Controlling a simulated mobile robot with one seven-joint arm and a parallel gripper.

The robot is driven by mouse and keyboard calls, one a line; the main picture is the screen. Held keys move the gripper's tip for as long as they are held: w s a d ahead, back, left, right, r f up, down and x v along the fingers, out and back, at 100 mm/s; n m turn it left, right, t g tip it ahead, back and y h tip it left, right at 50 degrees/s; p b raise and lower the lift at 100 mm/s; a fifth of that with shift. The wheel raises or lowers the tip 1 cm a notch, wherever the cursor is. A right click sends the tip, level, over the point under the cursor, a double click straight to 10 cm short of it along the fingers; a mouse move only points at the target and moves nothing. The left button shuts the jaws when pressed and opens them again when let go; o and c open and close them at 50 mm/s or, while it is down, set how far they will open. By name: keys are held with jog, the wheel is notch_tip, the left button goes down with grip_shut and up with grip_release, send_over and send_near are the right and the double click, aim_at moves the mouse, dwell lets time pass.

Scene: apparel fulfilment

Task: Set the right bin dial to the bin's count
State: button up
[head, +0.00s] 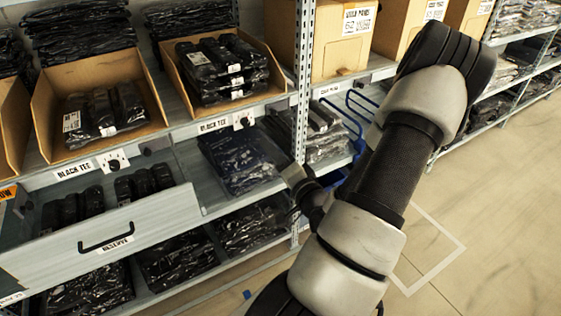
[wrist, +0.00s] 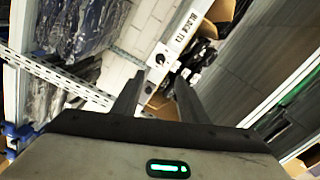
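The right cardboard bin (head: 170,72) stands on the upper shelf and holds several stacked black packs (head: 222,65). Below it on the shelf edge are a BLACK TEE label (head: 213,125) and the right bin dial (head: 243,119), a dark knob on a white plate. Its setting is too small to read. The left bin (head: 45,105) holds a few black packs and has its own dial (head: 117,160). My gripper (head: 295,178) is right of and below the right dial, partly hidden by my arm. In the wrist view my gripper (wrist: 160,77) is open and empty, fingers pointing toward the shelf edge.
An open RESERVE drawer (head: 60,250) juts out at lower left. A perforated upright post (head: 303,70) stands right of the right bin. Bagged clothes (head: 240,160) fill the lower shelf. The floor (head: 500,200) at right is clear.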

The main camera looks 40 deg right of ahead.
jog(key=shift+p+v, duration=1.2)
jog(key=shift+v, duration=1.1)
